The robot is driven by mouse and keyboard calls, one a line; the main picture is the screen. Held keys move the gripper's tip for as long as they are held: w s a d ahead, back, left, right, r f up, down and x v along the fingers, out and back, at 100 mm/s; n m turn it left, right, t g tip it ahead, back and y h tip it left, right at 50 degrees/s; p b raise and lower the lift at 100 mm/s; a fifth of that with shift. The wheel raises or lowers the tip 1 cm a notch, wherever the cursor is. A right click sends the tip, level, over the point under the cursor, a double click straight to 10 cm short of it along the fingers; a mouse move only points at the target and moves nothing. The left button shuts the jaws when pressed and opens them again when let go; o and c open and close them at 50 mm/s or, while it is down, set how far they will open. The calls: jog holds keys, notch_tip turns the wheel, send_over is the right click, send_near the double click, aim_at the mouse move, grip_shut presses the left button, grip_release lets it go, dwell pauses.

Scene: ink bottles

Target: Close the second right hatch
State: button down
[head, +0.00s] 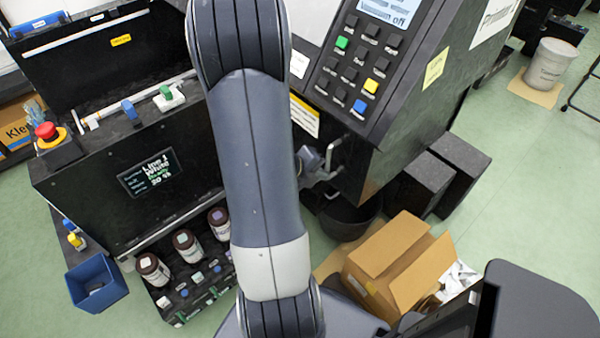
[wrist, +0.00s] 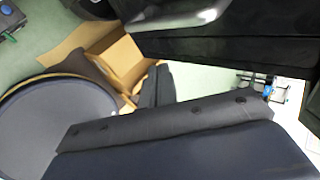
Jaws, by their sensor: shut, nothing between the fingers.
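In the head view, a black machine with a keypad (head: 360,65) stands right of my arm. Metal handles (head: 333,158) show low on its front, partly behind my arm. In the wrist view, a black panel (wrist: 235,50) with a blurred light metal bar (wrist: 180,18) crosses the top. I cannot tell which panel is the second right hatch or whether it is open. My gripper's dark fingers (wrist: 156,84) appear together and empty in the wrist view, below the panel and apart from it in the picture.
A left black unit (head: 95,185) has a raised lid (head: 95,50) and a red button (head: 46,130). Ink bottles (head: 187,246) stand below it. A dark bucket (head: 345,222) and an open cardboard box (head: 385,265) are on the floor.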

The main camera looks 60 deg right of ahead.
jog(key=s+p+v, duration=0.1)
jog(key=p+v, duration=0.1)
jog(key=v, duration=0.8)
jog(key=shift+a, duration=0.35)
jog(key=shift+s, duration=0.2)
jog(key=s+d+f+b, duration=0.3)
jog(key=d+f, duration=0.3)
jog(key=d, duration=0.4)
jog(key=shift+s+d+f+b, duration=0.35)
jog(key=shift+s+f, duration=0.05)
